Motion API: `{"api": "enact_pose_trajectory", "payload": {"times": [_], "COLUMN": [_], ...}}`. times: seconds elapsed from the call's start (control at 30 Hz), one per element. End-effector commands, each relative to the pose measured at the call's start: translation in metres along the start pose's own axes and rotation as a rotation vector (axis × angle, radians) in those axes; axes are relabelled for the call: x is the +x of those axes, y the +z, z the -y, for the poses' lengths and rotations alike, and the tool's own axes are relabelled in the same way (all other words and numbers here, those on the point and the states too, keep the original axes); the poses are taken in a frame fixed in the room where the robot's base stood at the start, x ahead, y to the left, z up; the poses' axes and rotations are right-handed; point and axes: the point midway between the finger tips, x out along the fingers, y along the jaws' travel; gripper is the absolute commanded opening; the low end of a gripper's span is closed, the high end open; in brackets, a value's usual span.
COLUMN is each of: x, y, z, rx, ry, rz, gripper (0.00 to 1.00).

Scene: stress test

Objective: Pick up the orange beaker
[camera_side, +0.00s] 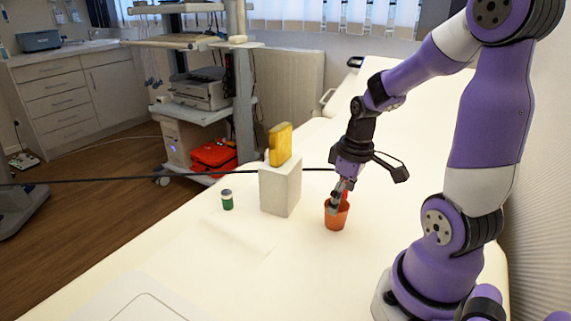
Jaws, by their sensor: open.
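The orange beaker (336,219) stands upright on the pale table, right of the white block. My gripper (338,206) points down at the beaker's rim, with its fingertips at or just inside the opening in this view. The gripper is open. A red part shows beside the fingers above the rim; I cannot tell whether it belongs to the beaker or to something in it. The inside of the beaker is mostly hidden by the fingers.
A white block (280,187) with a yellow object (280,144) on top stands left of the beaker. A small green container (227,199) with a pale lid is further left. A dark cable (150,179) passes behind the block. The table's front is mostly clear.

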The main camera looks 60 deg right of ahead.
Motion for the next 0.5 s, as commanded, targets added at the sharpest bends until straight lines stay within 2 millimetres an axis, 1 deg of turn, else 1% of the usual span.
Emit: {"api": "enact_pose_trajectory", "payload": {"times": [0.2, 0.3, 0.5], "x": [0.032, 0.042, 0.045], "y": [-0.004, -0.004, -0.005], "z": [-0.003, -0.003, -0.004], "rx": [-0.001, 0.0, 0.0], "ry": [-0.003, -0.002, 0.001], "rz": [0.005, 0.004, 0.0], "gripper": [0.99, 0.99, 0.99]}}
